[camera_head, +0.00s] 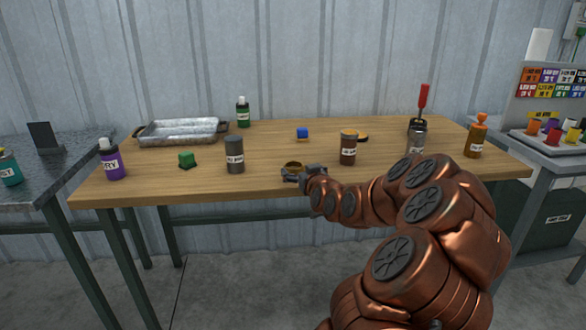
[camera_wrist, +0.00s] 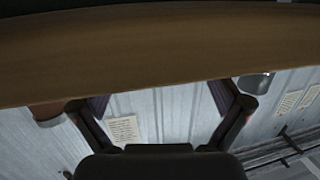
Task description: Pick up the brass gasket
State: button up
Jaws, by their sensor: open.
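A small brass-coloured ring, which looks like the brass gasket (camera_head: 293,164), lies on the wooden table near its front edge in the head view. My gripper (camera_head: 290,178) is right in front of it, low near the tabletop, and partly covers it. I cannot tell whether they touch. In the wrist view my gripper (camera_wrist: 163,104) shows two spread fingers with nothing between them. The gasket is not visible there.
On the wooden table (camera_head: 270,183), a grey can (camera_head: 235,155) stands left of the gripper and a brown can (camera_head: 348,148) right. The centre is mostly clear.

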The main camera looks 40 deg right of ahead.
aim_at(291, 162)
jog(key=shift+a+x, duration=0.1)
jog(key=shift+x, duration=0.95)
jog(key=shift+a+x, duration=0.15)
jog(key=shift+x, duration=0.95)
jog(key=shift+w+f, duration=0.1)
jog(key=c, duration=1.2)
